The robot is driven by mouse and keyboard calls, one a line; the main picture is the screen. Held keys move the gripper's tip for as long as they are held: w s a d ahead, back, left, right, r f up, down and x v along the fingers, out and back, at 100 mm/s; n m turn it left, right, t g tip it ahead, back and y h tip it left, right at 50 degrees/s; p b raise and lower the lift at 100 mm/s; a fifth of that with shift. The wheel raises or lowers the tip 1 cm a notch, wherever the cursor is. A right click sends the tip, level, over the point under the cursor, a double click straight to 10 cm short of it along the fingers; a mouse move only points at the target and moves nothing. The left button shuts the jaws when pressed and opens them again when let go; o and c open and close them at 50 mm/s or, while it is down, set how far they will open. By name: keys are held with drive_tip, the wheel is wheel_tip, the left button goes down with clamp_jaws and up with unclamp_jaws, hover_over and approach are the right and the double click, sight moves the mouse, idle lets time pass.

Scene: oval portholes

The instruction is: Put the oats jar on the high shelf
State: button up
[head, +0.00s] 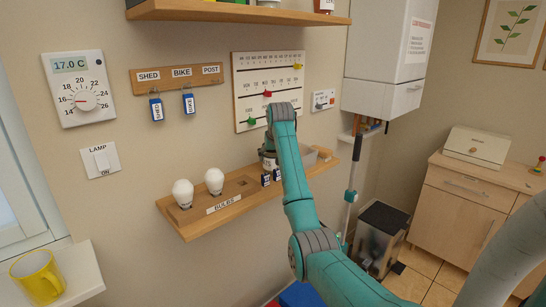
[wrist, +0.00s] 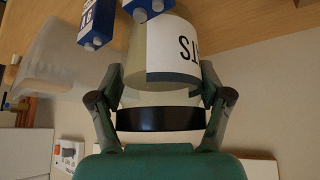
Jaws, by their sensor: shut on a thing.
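The oats jar (wrist: 172,52) shows in the wrist view, pale with a white label whose visible letters end in "TS". My gripper (wrist: 160,80) is shut on it, one finger on each side. In the head view my arm hides most of the gripper and jar, just over the right half of the lower shelf (head: 228,211). I cannot tell whether the jar touches that shelf. The high shelf (head: 240,12) runs along the top of the head view, well above the gripper, and only its front edge and underside show clearly.
Two bulbs (head: 183,193) stand at the lower shelf's left. A translucent bin (wrist: 62,62) and small blue-and-white blocks (wrist: 97,22) are close to the jar. A calendar board (head: 268,85) is on the wall between the shelves. A white wall cabinet (head: 385,60) stands to the right.

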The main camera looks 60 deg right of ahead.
drive_tip(key=o, duration=1.6)
drive_tip(key=shift+f, duration=0.1)
